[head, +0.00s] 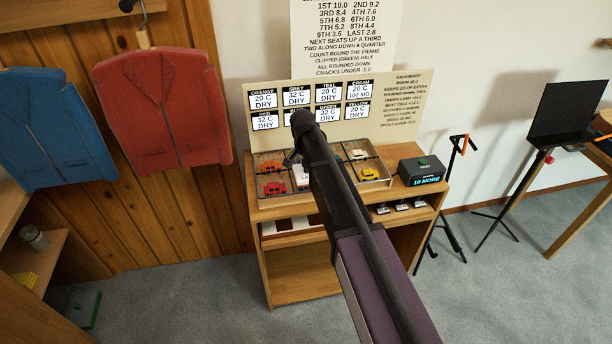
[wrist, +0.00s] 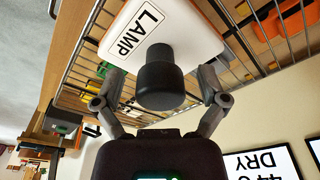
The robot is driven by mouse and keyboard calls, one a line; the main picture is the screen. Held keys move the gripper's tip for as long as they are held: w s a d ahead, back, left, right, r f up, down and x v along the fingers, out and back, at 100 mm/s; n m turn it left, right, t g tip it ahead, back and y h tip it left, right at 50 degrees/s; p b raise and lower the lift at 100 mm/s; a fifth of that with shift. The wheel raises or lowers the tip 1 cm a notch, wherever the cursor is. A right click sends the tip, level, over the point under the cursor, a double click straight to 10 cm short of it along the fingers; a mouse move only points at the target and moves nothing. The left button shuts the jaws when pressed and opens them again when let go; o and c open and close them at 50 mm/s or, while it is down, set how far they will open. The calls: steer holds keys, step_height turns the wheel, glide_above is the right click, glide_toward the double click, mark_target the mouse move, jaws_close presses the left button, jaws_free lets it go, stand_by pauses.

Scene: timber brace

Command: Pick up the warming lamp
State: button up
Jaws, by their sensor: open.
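The warming lamp (wrist: 185,32) shows in the wrist view as a white block with a "LAMP" label and a black round knob. It sits at the wire rack of the tray. My gripper (wrist: 158,78) is open, with one finger on each side of the black knob; I cannot tell whether they touch it. In the head view, a white piece (head: 300,180) that may be the lamp shows beside my arm in the tray. My arm hides most of the gripper and part of the tray there.
The wire-divided tray (head: 262,205) holds several small red, yellow and white cars on a wooden stand (head: 290,285). A board of labels (head: 420,88) stands behind it. A dark box reading "10 MORE" (head: 420,172) is at right. Two jackets hang at left.

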stand_by(0.4)
jaws_close()
steer(key=shift+r, duration=0.25)
step_height(320, 180, up, 4)
steer(key=p, duration=0.4)
steer(key=shift+f, duration=0.15)
steer(key=s+d, duration=0.2)
steer(key=s, duration=0.5)
steer(key=s+d+p, duration=0.1)
steer(key=s+d, duration=0.1)
steer(key=s, duration=0.6)
steer(key=shift+s+d+r, duration=0.2)
steer(key=shift+d+r, duration=0.1)
steer(key=shift+r, duration=0.15)
